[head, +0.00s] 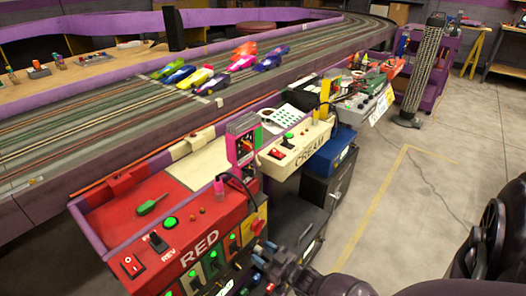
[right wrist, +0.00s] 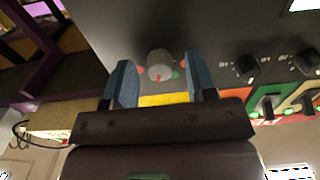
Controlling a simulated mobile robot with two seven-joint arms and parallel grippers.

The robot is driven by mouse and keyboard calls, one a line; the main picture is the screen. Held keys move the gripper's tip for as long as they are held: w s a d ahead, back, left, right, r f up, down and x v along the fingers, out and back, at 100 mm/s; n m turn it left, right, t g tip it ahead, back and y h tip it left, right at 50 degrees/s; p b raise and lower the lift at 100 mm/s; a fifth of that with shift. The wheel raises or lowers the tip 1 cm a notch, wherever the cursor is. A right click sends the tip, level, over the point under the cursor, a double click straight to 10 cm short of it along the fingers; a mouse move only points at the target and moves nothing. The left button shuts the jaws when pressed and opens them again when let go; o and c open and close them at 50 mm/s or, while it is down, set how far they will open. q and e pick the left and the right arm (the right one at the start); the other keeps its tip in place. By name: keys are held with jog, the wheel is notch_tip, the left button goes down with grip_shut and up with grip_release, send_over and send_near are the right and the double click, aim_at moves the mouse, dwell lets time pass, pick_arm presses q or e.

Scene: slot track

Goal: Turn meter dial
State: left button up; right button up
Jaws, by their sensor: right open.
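My right gripper (head: 264,256) reaches in from the lower right in the head view, close to the front of the red control station (head: 196,236). In the right wrist view its two blue-grey fingers (right wrist: 157,68) are open. A round grey dial (right wrist: 160,64) with a red mark shows between the fingertips, on a dark panel. The fingers stand on either side of it; I cannot tell whether they touch it. A pink meter box (head: 241,149) stands upright at the station's right side in the head view. I cannot make out the dial in the head view. My left gripper is not in view.
Black knobs (right wrist: 246,67) sit right of the dial on the same panel. The cream station (head: 299,146) stands beyond the red one. Toy cars (head: 203,77) rest on the slot track (head: 110,120). The floor (head: 400,215) at the right is mostly clear.

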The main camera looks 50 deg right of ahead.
jog(key=shift+s, duration=0.5)
pick_arm(q)
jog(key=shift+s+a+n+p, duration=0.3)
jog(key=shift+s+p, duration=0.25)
jog(key=shift+p, duration=0.3)
pick_arm(e)
jog(key=s, duration=0.9)
jog(key=shift+s+d, duration=0.4)
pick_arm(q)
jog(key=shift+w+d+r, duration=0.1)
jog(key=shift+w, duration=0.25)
